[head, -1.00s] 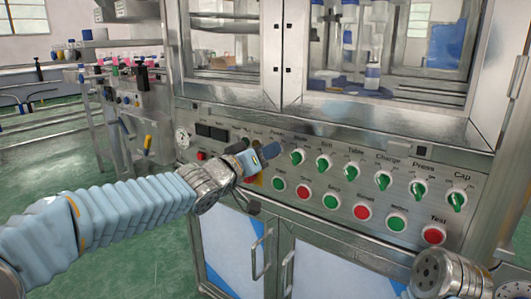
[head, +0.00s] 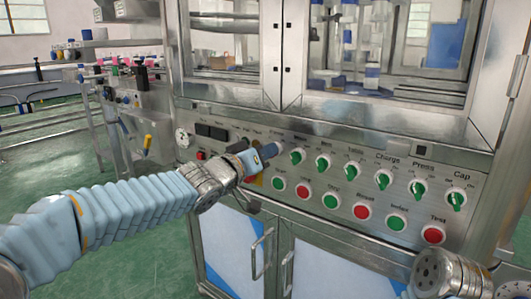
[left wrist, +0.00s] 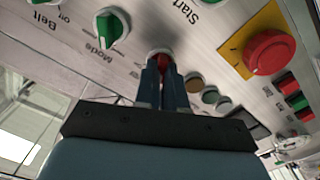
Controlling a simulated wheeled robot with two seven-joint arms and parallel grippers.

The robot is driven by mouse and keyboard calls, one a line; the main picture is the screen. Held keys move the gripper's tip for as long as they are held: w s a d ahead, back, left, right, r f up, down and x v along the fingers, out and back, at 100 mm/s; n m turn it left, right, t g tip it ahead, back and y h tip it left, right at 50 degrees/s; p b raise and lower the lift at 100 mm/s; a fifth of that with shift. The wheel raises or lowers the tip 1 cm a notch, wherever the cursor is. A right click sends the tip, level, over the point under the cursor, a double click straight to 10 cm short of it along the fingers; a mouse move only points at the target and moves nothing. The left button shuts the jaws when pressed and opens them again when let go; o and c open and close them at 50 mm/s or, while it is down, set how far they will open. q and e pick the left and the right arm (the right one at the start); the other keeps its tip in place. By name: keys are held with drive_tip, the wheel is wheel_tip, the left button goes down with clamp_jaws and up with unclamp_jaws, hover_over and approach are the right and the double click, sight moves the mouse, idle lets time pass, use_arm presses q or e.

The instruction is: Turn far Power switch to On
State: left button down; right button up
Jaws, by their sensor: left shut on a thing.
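The Power switch (left wrist: 164,62) is a small red-handled knob with a pale ring, seen between the fingertips in the left wrist view. My left gripper (left wrist: 161,78) is shut on its handle, fingers pointing straight at the panel. In the head view my left gripper (head: 266,153) covers the switch at the left end of the knob row, so its exact setting is hidden. My right gripper is out of view.
The green Mode knob (left wrist: 111,27) sits close beside the fingers, with more green knobs along the row. Round push buttons (head: 303,192) line up below. A red mushroom button (left wrist: 268,52) on a yellow plate is near the gripper. Cabinet doors (head: 233,250) are underneath.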

use_arm(q)
drive_tip(key=shift+s+d+f+m+b, duration=0.1)
drive_tip(key=shift+m+b, duration=0.75)
drive_tip(key=shift+m, duration=2.05)
drive_tip(key=shift+s+d+m+b, duration=0.1)
drive_tip(key=shift+m+b, duration=0.7)
drive_tip(key=shift+m, duration=2.1)
drive_tip(key=c, duration=1.2)
unclamp_jaws()
